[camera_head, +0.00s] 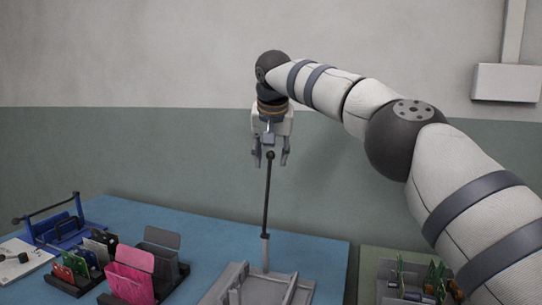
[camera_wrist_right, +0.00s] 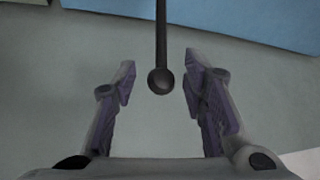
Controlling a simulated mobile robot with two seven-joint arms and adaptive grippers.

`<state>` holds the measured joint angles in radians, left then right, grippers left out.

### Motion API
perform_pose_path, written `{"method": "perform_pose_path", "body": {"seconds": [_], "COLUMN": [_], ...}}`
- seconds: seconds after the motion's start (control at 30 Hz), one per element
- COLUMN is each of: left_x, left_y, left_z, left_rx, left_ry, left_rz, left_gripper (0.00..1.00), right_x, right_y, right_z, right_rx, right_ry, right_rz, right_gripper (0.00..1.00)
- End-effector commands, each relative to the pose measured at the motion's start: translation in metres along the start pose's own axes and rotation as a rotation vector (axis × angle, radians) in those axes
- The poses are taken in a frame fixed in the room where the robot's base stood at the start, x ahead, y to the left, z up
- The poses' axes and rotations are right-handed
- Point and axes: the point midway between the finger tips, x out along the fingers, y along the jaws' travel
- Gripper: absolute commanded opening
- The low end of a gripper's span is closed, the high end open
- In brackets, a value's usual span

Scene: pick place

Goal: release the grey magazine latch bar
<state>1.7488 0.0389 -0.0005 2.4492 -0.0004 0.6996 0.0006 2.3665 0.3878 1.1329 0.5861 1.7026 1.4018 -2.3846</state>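The grey magazine (camera_head: 228,283) stands at the table's front edge, cut off by the bottom of the head view. Its latch bar (camera_head: 267,205) is a thin dark rod standing nearly upright from a grey sleeve, with a dark ball knob at its top. My right gripper (camera_head: 270,162) points down over it, open, with the knob showing between its fingertips. In the right wrist view the knob (camera_wrist_right: 160,81) sits between the spread fingers (camera_wrist_right: 158,78), with a visible gap on both sides. My left gripper is not in view.
A blue magazine (camera_head: 58,232) with a lowered dark bar stands at the left. Nearby are racks holding pink (camera_head: 130,272), grey and small coloured boards. A green surface at the right holds a tray of circuit boards (camera_head: 412,278). The blue table behind the grey magazine is clear.

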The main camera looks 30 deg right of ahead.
Motion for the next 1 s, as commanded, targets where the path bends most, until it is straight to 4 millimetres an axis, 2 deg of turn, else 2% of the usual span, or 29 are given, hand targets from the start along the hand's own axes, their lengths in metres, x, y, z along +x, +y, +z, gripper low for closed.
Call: {"method": "perform_pose_path", "body": {"seconds": [0.13,0.3,0.5,0.67,1.0], "left_x": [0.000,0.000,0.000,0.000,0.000], "left_y": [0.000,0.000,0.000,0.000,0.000], "left_z": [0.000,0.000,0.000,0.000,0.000], "left_rx": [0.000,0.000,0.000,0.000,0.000], "left_ry": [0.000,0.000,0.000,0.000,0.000], "left_rz": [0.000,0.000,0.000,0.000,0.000], "left_gripper": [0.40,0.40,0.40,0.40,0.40], "right_x": [-0.020,-0.068,-0.109,-0.120,-0.120], "right_y": [0.000,0.000,0.000,0.000,0.000], "right_z": [-0.001,-0.001,-0.001,0.000,0.000], "right_rx": [-0.001,0.001,0.001,0.000,0.001], "right_ry": [0.003,0.004,0.003,0.001,0.001], "right_rz": [-0.002,-0.004,-0.002,-0.001,-0.001], "right_gripper": [0.39,0.39,0.39,0.39,0.39]}}
